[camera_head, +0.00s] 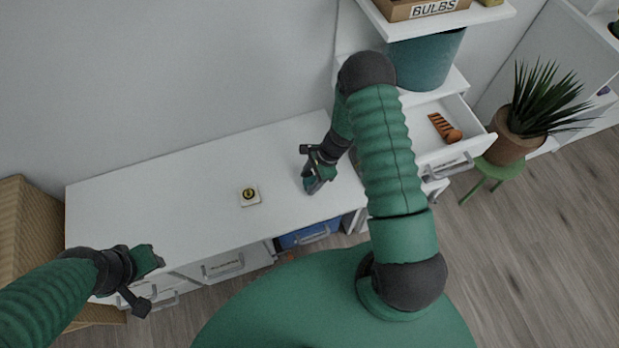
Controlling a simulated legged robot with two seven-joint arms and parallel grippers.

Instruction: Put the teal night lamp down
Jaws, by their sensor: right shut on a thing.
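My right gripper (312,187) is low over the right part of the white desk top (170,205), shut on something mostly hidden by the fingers. I cannot make out a separate teal night lamp there; dark and green gripper parts cover that spot. I cannot tell whether the held thing touches the desk. My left gripper (158,259) is near the desk's front left edge, with its fingers too small and foreshortened to read.
A small white square with a round dark-and-yellow piece (249,194) lies mid-desk. On the right are a teal bin (428,62) on a shelf, an open drawer (466,121) with an orange-brown tool (444,127), and a potted plant (515,136). The desk's left half is clear.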

